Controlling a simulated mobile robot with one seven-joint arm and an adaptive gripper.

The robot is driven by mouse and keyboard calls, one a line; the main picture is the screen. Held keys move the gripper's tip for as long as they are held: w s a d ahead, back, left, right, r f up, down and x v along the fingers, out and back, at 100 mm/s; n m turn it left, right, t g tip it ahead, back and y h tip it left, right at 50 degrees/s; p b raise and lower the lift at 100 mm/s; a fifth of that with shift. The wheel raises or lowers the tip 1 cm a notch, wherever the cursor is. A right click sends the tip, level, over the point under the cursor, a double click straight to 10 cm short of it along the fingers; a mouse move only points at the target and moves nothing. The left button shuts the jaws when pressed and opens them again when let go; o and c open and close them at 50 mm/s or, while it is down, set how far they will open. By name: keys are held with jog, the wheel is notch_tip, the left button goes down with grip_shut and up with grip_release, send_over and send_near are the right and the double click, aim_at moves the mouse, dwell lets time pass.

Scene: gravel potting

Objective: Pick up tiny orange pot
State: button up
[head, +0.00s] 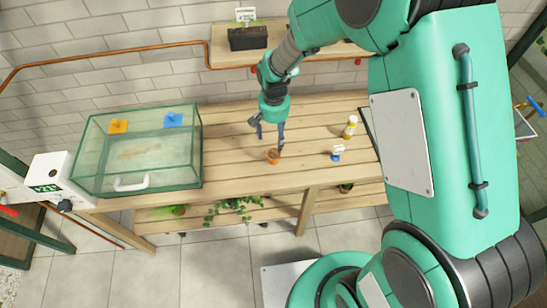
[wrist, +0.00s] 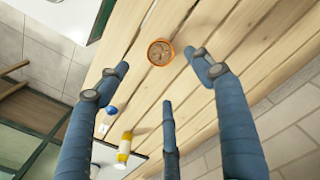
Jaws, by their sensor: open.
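The tiny orange pot (head: 273,156) stands upright on the wooden table below my gripper in the head view. In the wrist view the pot (wrist: 160,52) shows its round orange rim with brown contents, beyond the fingertips and between the line of the two sides. My gripper (head: 269,139) is open and empty above the table. Its blue-grey fingers (wrist: 155,85) are spread wide in the wrist view. The pot looks apart from the fingers, though the right finger is close to it in the head view.
A glass tank (head: 138,150) with an orange and a blue piece stands on the left of the table. A yellow-and-white bottle (head: 350,127) and a small blue item (head: 336,155) stand to the right. A shelf with a black planter (head: 248,38) is behind. Table around the pot is clear.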

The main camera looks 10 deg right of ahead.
aim_at(274, 154)
jog(key=shift+f+b, duration=0.45)
jog(key=shift+f, duration=3.15)
jog(key=shift+f, duration=0.1)
jog(key=shift+a+f+b, duration=0.1)
jog(key=shift+f+b, duration=0.5)
jog(key=shift+f, duration=1.9)
jog(key=c, duration=1.3)
